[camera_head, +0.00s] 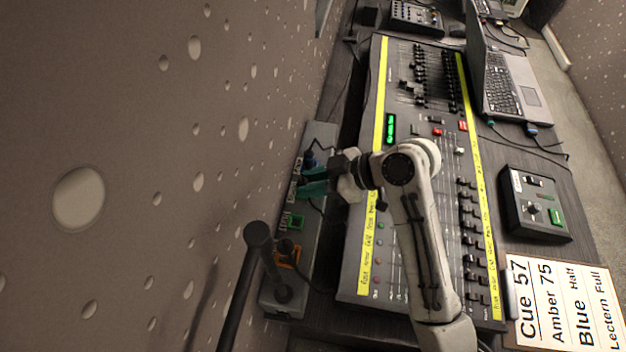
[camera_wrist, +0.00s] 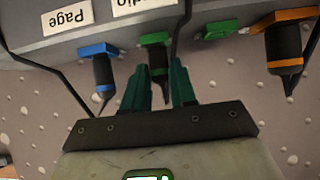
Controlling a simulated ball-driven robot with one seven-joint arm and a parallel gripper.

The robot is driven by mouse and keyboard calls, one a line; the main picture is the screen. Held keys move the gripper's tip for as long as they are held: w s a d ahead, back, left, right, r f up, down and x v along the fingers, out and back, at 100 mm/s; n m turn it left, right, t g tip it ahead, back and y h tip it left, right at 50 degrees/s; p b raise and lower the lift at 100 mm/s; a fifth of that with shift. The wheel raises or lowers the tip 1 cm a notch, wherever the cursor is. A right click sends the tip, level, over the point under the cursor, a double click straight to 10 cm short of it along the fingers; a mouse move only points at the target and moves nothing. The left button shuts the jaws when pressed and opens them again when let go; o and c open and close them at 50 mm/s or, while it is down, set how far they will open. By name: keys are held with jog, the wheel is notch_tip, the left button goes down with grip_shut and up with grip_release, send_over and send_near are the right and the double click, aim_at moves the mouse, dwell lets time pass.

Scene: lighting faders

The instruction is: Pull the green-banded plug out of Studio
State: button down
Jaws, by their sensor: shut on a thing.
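The plug appears seated in the socket. In the head view my gripper (camera_head: 308,188) reaches the socket box (camera_head: 318,140) left of the console; the plug there is mostly hidden by the fingers.
A blue plug (camera_wrist: 102,72) under the "Page" label is close on the left. An empty green socket (camera_wrist: 215,31) and an orange plug (camera_wrist: 284,50) are on the right. Cables hang nearby. The fader console (camera_head: 405,110) lies under my arm; the speckled wall (camera_head: 130,130) is left.

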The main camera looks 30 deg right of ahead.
jog(key=shift+r, duration=0.25)
jog(key=shift+r+p, duration=2.1)
